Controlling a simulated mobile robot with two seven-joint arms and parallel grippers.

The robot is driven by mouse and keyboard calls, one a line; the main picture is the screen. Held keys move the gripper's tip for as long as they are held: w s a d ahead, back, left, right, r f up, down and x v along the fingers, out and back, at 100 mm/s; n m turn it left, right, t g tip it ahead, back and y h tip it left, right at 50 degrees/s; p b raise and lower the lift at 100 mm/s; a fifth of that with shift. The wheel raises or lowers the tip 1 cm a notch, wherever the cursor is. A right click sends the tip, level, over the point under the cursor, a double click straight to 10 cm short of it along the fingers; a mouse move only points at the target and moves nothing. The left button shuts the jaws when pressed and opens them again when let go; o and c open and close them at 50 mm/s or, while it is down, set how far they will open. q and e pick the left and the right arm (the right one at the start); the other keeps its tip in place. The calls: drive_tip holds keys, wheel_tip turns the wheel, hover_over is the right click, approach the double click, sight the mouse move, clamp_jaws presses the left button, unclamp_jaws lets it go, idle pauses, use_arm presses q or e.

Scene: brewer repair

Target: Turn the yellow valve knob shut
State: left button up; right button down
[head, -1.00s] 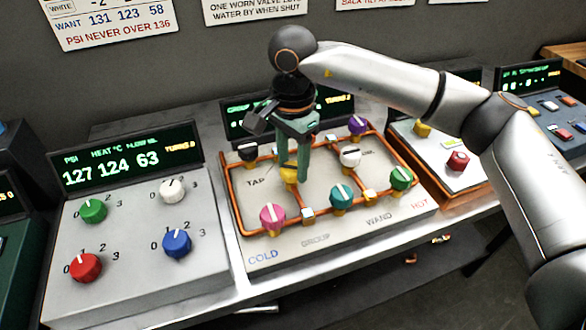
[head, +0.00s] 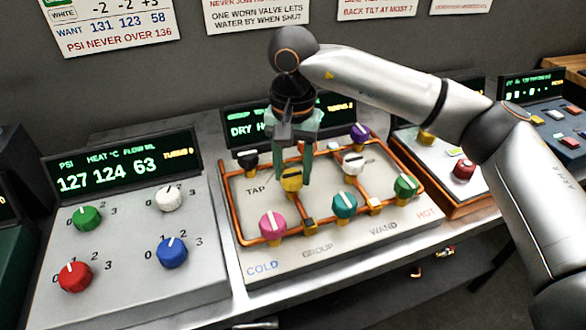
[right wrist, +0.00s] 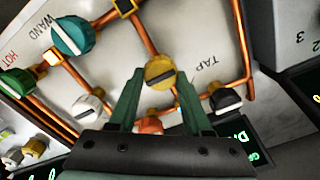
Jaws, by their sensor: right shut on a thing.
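The yellow valve knob (head: 291,180) sits on the copper pipe panel (head: 262,213), near the TAP label. Its upper part shows a dark bar running roughly left to right in the head view. My right gripper (head: 293,177) points down over it, with one green finger on each side. The right wrist view shows the yellow knob (right wrist: 159,73) between the two fingertips (right wrist: 157,88), and the gripper is shut on it. The fingers hide part of the knob's sides. My left gripper is not in view.
Close around stand black (head: 247,160), white (head: 353,163), purple (head: 360,132), pink (head: 272,224), teal (head: 344,205) and green (head: 405,185) knobs. A grey control box (head: 130,240) with a lit display stands to the left. My right arm spans the upper right.

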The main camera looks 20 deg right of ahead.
sight(292, 173)
drive_tip(key=shift+r, duration=0.1)
drive_tip(key=shift+c, duration=1.7)
unclamp_jaws()
wheel_tip(292, 173, up, 12)
drive_tip(key=shift+r+p, duration=0.2)
drive_tip(key=shift+p, duration=0.1)
